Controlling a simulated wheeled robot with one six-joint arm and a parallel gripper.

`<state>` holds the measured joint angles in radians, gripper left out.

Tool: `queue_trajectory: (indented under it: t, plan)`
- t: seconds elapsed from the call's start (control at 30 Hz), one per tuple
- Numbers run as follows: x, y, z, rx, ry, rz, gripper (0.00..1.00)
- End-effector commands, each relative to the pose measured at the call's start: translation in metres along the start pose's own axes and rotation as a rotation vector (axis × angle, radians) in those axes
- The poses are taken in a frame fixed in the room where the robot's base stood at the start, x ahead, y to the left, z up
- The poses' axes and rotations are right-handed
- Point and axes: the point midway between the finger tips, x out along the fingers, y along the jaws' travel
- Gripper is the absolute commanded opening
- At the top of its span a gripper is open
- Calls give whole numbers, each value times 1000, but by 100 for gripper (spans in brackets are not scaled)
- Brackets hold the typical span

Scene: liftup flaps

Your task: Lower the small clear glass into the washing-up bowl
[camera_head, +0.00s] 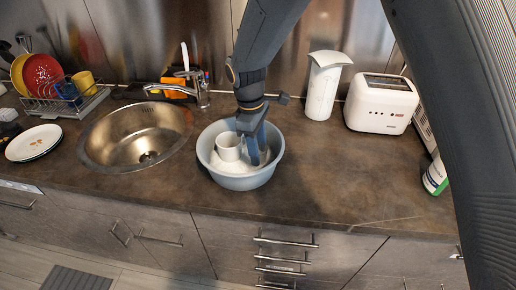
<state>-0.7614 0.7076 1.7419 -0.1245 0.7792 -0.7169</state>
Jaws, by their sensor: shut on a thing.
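The washing-up bowl (241,184) is a round grey-blue tub on the brown worktop, just right of the sink. My gripper (257,157) points down inside the bowl, right of its middle, and is shut on the small clear glass. The glass can hardly be made out between the fingers, and I cannot tell whether it touches the bowl's floor. A white mug (229,147) is in the bowl, close to the left of my fingers. The bowl's floor looks whitish.
A steel sink (115,138) with a tap (201,92) lies to the left. A dish rack (62,100) and plates (34,143) are farther left. A white canister (322,86) and toaster (381,102) stand behind right.

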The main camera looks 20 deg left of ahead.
Motion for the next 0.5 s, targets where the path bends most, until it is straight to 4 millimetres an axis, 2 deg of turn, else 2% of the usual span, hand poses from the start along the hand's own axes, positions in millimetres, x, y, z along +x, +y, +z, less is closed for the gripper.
queue_trajectory:
  t: [0.33, 0.37, 0.5]
  plan:
    - [2, 0, 0, 0, 0, 0, 18]
    - [2, 0, 0, 0, 0, 0, 44]
    - [2, 0, 0, 0, 0, 0, 64]
